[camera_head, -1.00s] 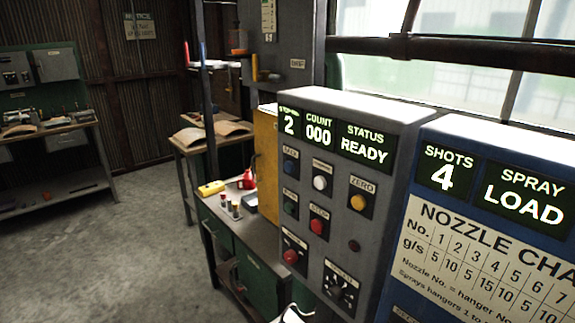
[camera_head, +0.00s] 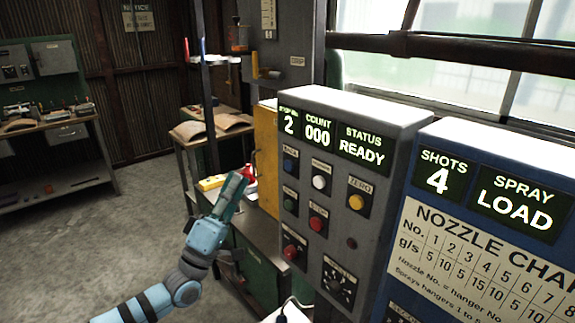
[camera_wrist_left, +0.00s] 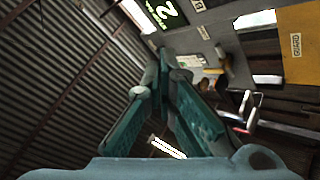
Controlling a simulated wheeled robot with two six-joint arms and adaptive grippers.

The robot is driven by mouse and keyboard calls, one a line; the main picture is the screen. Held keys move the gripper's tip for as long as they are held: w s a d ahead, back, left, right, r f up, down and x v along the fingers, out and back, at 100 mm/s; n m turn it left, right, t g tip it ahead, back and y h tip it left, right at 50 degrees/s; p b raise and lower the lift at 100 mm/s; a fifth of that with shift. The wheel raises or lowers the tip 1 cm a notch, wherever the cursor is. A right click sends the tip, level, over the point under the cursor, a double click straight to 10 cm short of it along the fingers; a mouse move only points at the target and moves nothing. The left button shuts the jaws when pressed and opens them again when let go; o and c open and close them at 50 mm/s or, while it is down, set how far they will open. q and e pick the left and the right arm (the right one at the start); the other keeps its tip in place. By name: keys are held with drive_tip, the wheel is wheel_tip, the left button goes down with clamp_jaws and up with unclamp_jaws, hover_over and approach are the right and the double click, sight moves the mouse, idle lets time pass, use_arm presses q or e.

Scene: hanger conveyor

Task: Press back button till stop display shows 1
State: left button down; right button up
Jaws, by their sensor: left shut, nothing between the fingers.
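The grey control panel (camera_head: 330,240) stands right of centre in the head view. Its stop display (camera_head: 289,123) reads 2, its count display (camera_head: 318,133) reads 000 and its status display (camera_head: 363,145) reads READY. The blue back button (camera_head: 290,163) is at the panel's upper left, under the stop display. My left gripper (camera_head: 236,180) is shut and empty, left of the panel and apart from the back button. In the left wrist view the shut fingers (camera_wrist_left: 165,60) point toward the panel, and the stop display (camera_wrist_left: 167,12) shows sideways at the top. My right gripper is not in view.
Other buttons on the panel are close by: white (camera_head: 319,182), yellow (camera_head: 356,202), green (camera_head: 289,198) and red (camera_head: 316,224). A blue spray panel (camera_head: 480,190) stands at the right. A yellow box (camera_head: 266,150) and a workbench are behind my left gripper.

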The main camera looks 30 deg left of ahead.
sight(288, 166)
use_arm(q)
drive_tip(key=shift+f, duration=0.1)
drive_tip(key=w+d+b, duration=0.2)
drive_tip(key=w+b, duration=0.6)
drive_tip(key=shift+w+d+b, duration=0.25)
drive_tip(key=shift+b, duration=0.15)
idle(0.5)
idle(0.8)
drive_tip(key=shift+w+d+b, duration=0.15)
drive_tip(key=shift+w+b, duration=0.25)
drive_tip(key=shift+b, duration=0.15)
